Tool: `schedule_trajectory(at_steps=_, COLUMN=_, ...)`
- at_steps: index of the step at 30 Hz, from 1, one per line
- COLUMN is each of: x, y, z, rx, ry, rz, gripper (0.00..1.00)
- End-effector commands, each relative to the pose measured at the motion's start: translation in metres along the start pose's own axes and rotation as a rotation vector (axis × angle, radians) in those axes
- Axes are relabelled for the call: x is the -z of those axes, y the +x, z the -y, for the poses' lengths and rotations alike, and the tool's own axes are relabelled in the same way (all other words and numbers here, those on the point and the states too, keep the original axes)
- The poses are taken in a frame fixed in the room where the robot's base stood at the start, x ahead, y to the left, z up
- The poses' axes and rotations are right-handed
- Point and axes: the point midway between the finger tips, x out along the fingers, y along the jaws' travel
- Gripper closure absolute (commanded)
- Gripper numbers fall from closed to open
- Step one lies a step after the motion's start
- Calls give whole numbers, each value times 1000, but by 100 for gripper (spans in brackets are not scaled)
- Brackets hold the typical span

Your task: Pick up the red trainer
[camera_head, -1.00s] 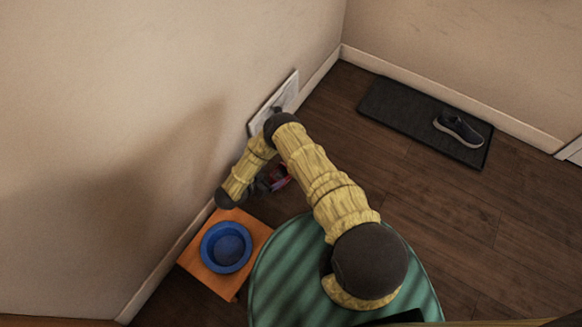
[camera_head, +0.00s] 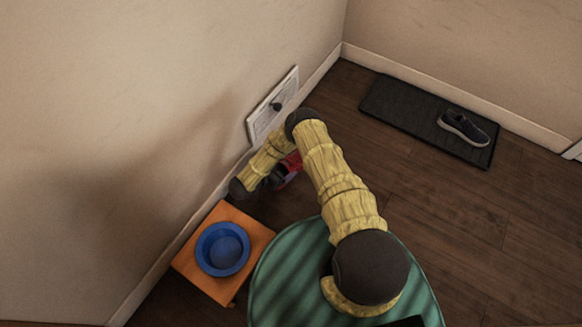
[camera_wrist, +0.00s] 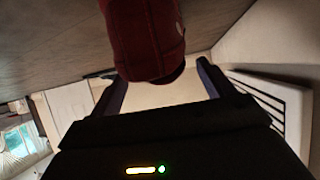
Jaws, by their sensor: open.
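The red trainer (camera_head: 291,163) is on the floor by the left wall, mostly hidden under my arm in the head view. In the wrist view the dark red trainer (camera_wrist: 150,38) hangs in from the top edge, and its rounded end reaches down between the fingertips. My gripper (camera_wrist: 160,70) is open, with one finger on each side of the trainer. I see no clear contact between fingers and trainer. In the head view my gripper (camera_head: 272,178) is partly hidden by the wrist.
An orange stand (camera_head: 258,229) with a blue bowl (camera_head: 222,249) is close to the gripper, by the wall. A white wall plate (camera_head: 262,120) is behind the arm. A dark mat (camera_head: 400,108) with a dark shoe (camera_head: 463,127) lies at the right. The floor between is clear.

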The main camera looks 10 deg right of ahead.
Motion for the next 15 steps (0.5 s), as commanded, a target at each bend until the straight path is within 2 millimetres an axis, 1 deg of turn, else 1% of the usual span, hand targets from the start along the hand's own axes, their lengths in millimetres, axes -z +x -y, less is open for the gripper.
schedule_trajectory(at_steps=1, x=-5, y=9, z=0, rx=-2, ry=1, rz=0, gripper=19)
schedule_trajectory(at_steps=9, x=-5, y=37, z=2, rx=-3, ry=2, rz=1, gripper=19)
schedule_trajectory(at_steps=12, x=-3, y=42, z=2, rx=0, ry=1, rz=0, gripper=19)
schedule_trajectory(at_steps=15, x=-2, y=42, z=2, rx=1, ry=0, rz=0, gripper=19)
